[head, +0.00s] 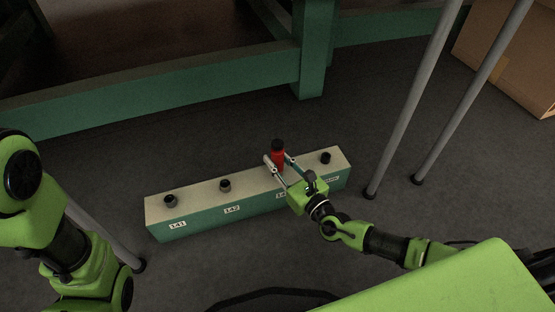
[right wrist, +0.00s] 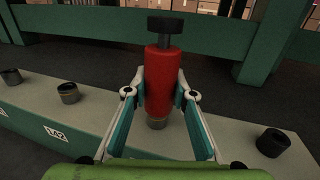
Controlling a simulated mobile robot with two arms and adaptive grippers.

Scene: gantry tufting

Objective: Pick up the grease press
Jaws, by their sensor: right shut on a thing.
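The grease press (head: 278,154) is a red cylinder with a black knob on top. It stands upright at the long low box (head: 196,192), toward its right half. In the right wrist view the grease press (right wrist: 163,75) fills the middle, above a grey fitting (right wrist: 157,123) on the box top. My right gripper (head: 279,161) has one finger on each side of the red body and is shut on it. The fingers also show in the right wrist view (right wrist: 162,93). My left arm shows at the left edge of the head view, but its gripper is out of view.
Dark-capped fittings (head: 225,186) stand along the box top, with number labels on its green front. Grey poles (head: 405,110) rise at the right. A green beam frame (head: 150,98) runs behind, and a cardboard box (head: 512,55) sits at the upper right.

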